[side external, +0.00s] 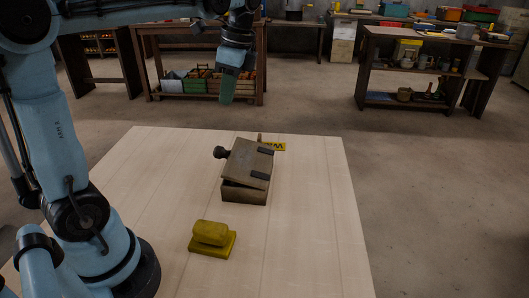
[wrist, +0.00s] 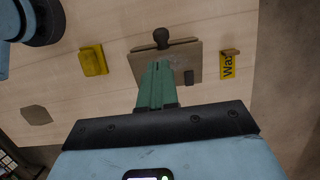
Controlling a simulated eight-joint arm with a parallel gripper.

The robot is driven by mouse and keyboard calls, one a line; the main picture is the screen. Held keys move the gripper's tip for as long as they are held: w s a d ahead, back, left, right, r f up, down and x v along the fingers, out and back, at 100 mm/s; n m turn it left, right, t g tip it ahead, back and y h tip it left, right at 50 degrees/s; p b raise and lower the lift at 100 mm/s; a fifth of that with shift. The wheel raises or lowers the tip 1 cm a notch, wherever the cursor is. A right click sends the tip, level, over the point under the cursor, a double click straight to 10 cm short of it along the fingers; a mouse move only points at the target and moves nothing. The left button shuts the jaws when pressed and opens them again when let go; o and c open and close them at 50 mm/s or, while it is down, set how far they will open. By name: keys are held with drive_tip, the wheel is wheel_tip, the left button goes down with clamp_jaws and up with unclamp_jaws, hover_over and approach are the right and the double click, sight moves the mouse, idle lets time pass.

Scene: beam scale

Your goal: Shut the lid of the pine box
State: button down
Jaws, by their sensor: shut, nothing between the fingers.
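The pine box (side external: 244,194) stands on the pale table, a dull brown box. Its lid (side external: 247,163) sits tilted over it, ajar, with a dark gap between lid and box wall. A dark round knob (side external: 220,152) sticks out at the lid's left edge, and two dark hinges lie toward its right side. In the wrist view the lid (wrist: 186,57) and knob (wrist: 161,37) show beyond the fingers, which hide part of the box. My gripper (side external: 226,98) is shut and empty, above the table's far side and apart from the box. Its green fingers fill the wrist view's middle (wrist: 156,75).
An olive-yellow block on a base (side external: 211,238) stands in front of the box. A flat grey-brown piece (wrist: 36,115) lies at left in the wrist view. The table's right side is clear.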

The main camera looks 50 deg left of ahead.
sight(217, 147)
drive_tip(key=x, duration=1.2)
drive_tip(key=shift+f, duration=0.25)
drive_tip(key=shift+s+a+f+t+h, duration=0.25)
drive_tip(key=shift+f+t+h, duration=0.1)
drive_tip(key=shift+f, duration=0.2)
drive_tip(key=shift+s+a+f+t+h, duration=0.25)
drive_tip(key=shift+f+t+h, duration=0.1)
drive_tip(key=shift+f, duration=0.2)
drive_tip(key=shift+a+f+t+h, duration=0.15)
drive_tip(key=shift+f+t+h, duration=0.25)
drive_tip(key=shift+f, duration=0.15)
drive_tip(key=shift+r, duration=0.1)
wheel_tip(217, 147, up, 14)
drive_tip(key=s+d+f+n+t, duration=0.1)
drive_tip(key=d+f+n+t, duration=0.2)
drive_tip(key=d, duration=0.4)
drive_tip(key=s+d+f+n+t, duration=0.1)
drive_tip(key=d+f+n+t, duration=0.3)
drive_tip(key=d+n, duration=0.2)
drive_tip(key=shift+d+f, duration=0.2)
drive_tip(key=shift+d, duration=0.65)
